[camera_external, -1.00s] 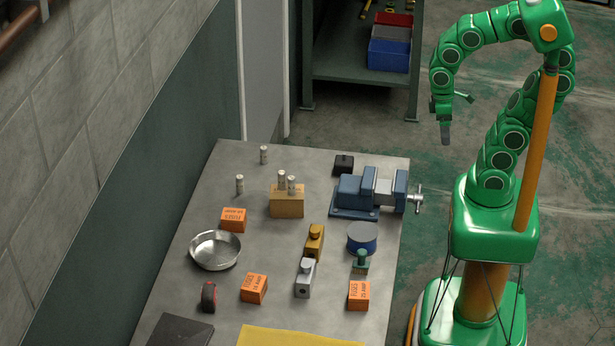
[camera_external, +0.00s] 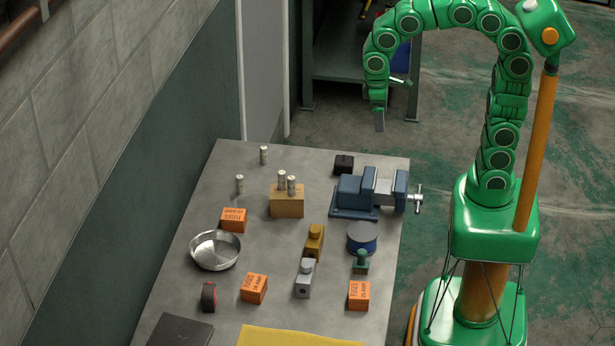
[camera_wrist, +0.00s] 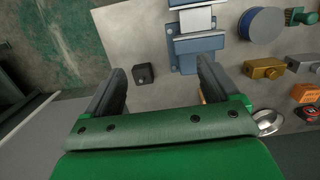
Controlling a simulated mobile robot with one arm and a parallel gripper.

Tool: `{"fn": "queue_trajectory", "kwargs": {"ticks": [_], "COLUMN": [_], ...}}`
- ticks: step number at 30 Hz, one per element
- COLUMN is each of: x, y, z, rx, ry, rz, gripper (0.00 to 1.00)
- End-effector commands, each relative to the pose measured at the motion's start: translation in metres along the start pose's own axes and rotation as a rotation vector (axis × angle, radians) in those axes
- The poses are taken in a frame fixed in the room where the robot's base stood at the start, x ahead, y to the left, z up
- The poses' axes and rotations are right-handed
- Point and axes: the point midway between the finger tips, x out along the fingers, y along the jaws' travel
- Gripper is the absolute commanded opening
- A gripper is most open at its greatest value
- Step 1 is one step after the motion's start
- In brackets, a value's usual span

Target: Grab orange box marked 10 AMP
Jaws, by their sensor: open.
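Three orange fuse boxes stand on the grey table: one at the left behind the metal dish (camera_external: 233,220), one at the front middle (camera_external: 254,288), one at the front right (camera_external: 359,296). Each has dark lettering with FUSES and an AMP rating, but the numbers are too small for me to tell which reads 10 AMP. One orange box also shows at the right edge of the wrist view (camera_wrist: 305,93). My gripper (camera_external: 380,120) is raised beyond the table's back right corner, away from all three boxes. In the wrist view my gripper (camera_wrist: 160,72) is open and empty.
On the table (camera_external: 215,180) are a blue vise (camera_external: 352,193), a small black block (camera_external: 344,165), a wooden block with metal cylinders (camera_external: 286,203), brass and silver fittings, a blue round tin (camera_external: 362,238), a green-topped piece and a tape measure (camera_external: 208,296). A wall borders the left.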

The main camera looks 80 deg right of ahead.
Motion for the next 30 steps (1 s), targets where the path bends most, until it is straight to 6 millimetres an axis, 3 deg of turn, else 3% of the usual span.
{"fn": "queue_trajectory", "kwargs": {"ticks": [17, 30], "x": [-0.008, 0.008], "y": [-0.044, -0.088], "z": [-0.136, -0.231], "rx": [-0.016, -0.028], "ry": [0.031, 0.054], "rz": [0.005, 0.006], "gripper": [0.88, 0.88]}}
